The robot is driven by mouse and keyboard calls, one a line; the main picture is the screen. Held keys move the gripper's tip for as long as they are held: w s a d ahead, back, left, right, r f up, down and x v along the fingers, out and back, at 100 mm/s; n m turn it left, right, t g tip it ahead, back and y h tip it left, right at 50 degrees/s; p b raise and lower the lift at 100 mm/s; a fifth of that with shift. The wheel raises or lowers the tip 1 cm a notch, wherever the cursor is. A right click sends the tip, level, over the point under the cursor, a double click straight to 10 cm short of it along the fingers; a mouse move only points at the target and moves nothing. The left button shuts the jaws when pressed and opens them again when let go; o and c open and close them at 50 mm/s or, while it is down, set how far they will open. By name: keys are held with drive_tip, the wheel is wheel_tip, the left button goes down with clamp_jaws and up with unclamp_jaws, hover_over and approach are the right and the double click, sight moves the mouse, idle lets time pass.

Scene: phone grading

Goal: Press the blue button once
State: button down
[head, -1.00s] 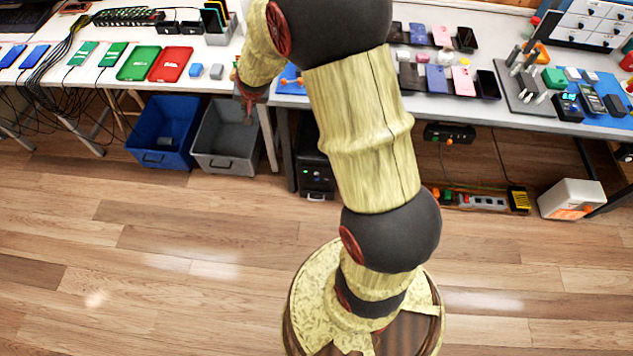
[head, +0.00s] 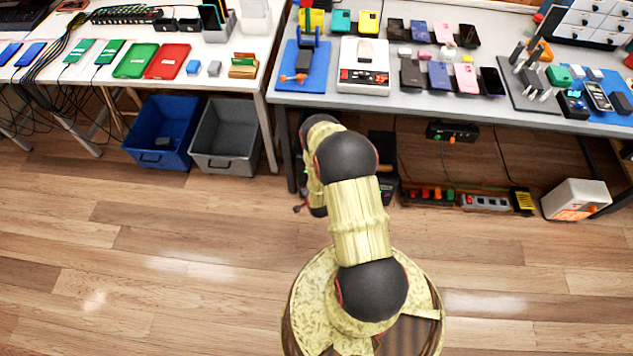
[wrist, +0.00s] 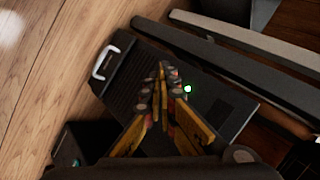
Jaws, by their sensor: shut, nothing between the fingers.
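I cannot clearly make out a blue button in either view. My gripper (wrist: 162,72) is shut and empty in the wrist view. Its fingertips appear in front of a black case (wrist: 125,75) that has a silver handle and a lit green light (wrist: 187,89). I cannot tell whether they touch it. In the head view my arm hides most of the case and the gripper.
The white table (head: 105,92) and grey table (head: 440,103) stand ahead. Blue (head: 130,148) and grey (head: 232,168) bins sit beneath the white table. Power strips (head: 485,202) and a white box (head: 577,200) are low on the right. The wooden floor on the left is clear.

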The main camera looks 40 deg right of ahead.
drive_tip(key=s+a+f+m, duration=0.1)
drive_tip(key=s+f, duration=0.4)
drive_tip(key=shift+s+a+f+m+h, duration=0.3)
drive_tip(key=shift+s+m, duration=0.05)
drive_tip(key=shift+m, duration=0.05)
drive_tip(key=w+d+b, duration=0.1)
drive_tip(key=w+d, duration=0.4)
drive_tip(key=d, duration=0.1)
drive_tip(key=shift+w+d, duration=0.35)
drive_tip(key=shift+w+d, duration=0.1)
idle(1.2)
drive_tip(key=shift+w+d, duration=0.15)
drive_tip(key=shift+d, duration=0.05)
drive_tip(key=shift+w+d, duration=0.35)
drive_tip(key=shift+d, duration=0.05)
idle(1.0)
drive_tip(key=shift+s+a, duration=0.6)
drive_tip(key=shift+a, duration=0.1)
